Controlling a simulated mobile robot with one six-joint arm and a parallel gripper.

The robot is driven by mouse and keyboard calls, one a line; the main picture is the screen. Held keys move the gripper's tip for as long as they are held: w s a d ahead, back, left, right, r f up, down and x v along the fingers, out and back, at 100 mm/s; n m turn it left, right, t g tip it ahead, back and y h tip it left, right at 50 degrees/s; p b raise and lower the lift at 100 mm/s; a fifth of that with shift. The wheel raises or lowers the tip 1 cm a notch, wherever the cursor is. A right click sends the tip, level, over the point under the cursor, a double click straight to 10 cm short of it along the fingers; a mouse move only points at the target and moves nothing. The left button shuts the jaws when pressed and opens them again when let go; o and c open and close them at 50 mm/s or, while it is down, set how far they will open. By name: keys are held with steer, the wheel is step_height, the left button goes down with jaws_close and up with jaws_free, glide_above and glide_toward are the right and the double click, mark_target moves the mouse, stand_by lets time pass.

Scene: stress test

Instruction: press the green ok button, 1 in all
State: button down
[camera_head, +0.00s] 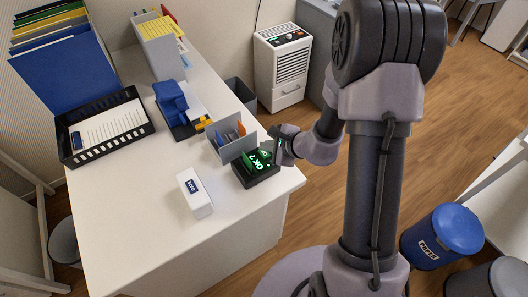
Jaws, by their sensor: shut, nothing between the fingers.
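A small black device (255,175) with a lit green face reading "OK ?" stands near the right edge of the white desk. The lit green part (262,159) shows on its top. My gripper (274,152) is shut and empty, right at the device's upper right side. My gripper hides part of the device, and I cannot tell whether the fingertips touch the green button.
A grey pen holder (229,148) stands just behind the device. A white box (195,193) lies to its left. A black tray (134,130) with papers, blue folders (65,71) and a blue stapler-like object (171,101) stand farther left. The desk front (140,230) is clear.

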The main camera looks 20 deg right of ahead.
mark_target(266, 154)
steer(key=shift+f+b, duration=0.45)
steer(key=shift+b, duration=0.3)
steer(key=shift+f+b, duration=0.35)
steer(key=shift+b, duration=0.2)
stand_by(0.4)
steer(key=shift+r, duration=0.1)
steer(key=shift+r+p, duration=0.45)
steer(key=shift+r, duration=0.25)
step_height(266, 154, up, 5)
steer(key=p, duration=0.3)
steer(key=shift+r, duration=0.1)
stand_by(0.8)
